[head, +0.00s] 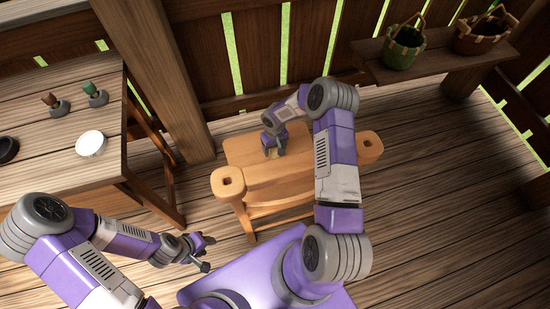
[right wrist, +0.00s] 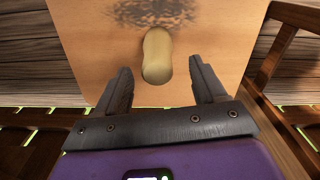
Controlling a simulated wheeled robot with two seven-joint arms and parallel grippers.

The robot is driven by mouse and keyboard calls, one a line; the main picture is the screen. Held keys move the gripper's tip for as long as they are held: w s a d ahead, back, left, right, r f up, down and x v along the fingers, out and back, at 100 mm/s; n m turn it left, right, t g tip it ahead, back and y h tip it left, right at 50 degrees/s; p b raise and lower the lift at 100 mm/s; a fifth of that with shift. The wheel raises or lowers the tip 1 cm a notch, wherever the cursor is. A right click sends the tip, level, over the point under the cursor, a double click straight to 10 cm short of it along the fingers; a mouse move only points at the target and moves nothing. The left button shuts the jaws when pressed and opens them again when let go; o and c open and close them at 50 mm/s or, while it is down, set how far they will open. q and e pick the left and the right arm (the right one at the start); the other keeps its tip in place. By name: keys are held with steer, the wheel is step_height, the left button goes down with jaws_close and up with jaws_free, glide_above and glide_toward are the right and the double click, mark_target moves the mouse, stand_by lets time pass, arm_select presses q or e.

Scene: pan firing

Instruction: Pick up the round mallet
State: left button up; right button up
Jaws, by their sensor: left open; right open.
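The round mallet (right wrist: 157,55), a pale rounded wooden piece, lies on the light wooden bench top (right wrist: 95,30) in the right wrist view. My right gripper (right wrist: 161,78) is open, with one finger on either side of its near end and gaps to both. In the head view my right gripper (head: 274,147) is low over the bench (head: 240,155), and the mallet is mostly hidden under it. My left gripper (head: 206,254) is open and empty, left of the bench and away from the mallet.
A wooden table (head: 40,150) at the left holds a white round dish (head: 90,143), a dark ring (head: 8,149) and two small stands with tools (head: 95,95). A shelf (head: 440,60) at the back right holds a green basket (head: 403,47) and a brown basket (head: 481,35).

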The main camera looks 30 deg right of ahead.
steer(key=f, duration=0.2)
steer(key=f+b, duration=0.1)
steer(key=f, duration=0.2)
steer(key=shift+d+b, duration=0.2)
steer(key=shift+b, duration=0.1)
steer(key=shift+r, duration=0.15)
jaws_close()
